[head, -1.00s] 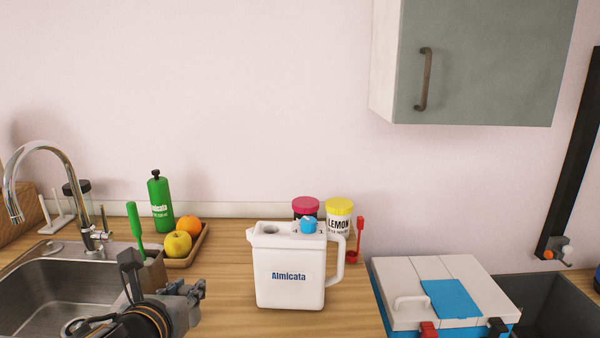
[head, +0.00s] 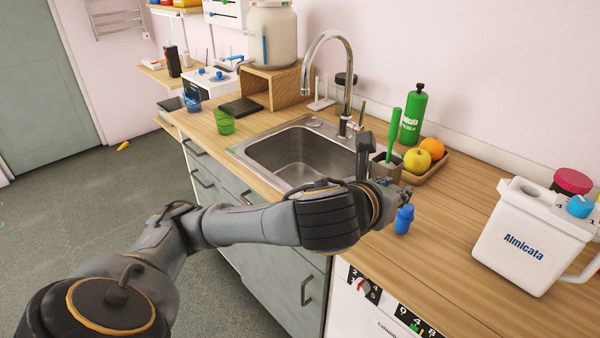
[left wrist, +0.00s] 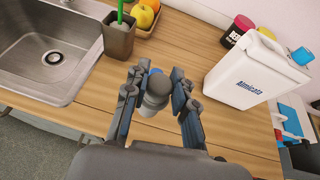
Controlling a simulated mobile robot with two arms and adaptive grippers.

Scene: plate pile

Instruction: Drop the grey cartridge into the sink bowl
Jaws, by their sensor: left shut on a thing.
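The grey cartridge (left wrist: 155,92) shows between the fingers of my left gripper (left wrist: 157,76) in the left wrist view, and the fingers are shut on it. In the head view my left gripper (head: 398,194) is over the counter, right of the sink. The sink bowl (head: 300,158) is steel and looks empty, left of and behind the gripper. It also shows at the upper left of the left wrist view (left wrist: 40,52). My right gripper is not in view.
A tall curved faucet (head: 345,75) stands behind the sink. A brown cup (head: 385,172) with a green-handled brush stands at the sink's right edge. Near it are a fruit tray (head: 440,165) and a green bottle (head: 413,115). A white jug (head: 530,240) stands to the right.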

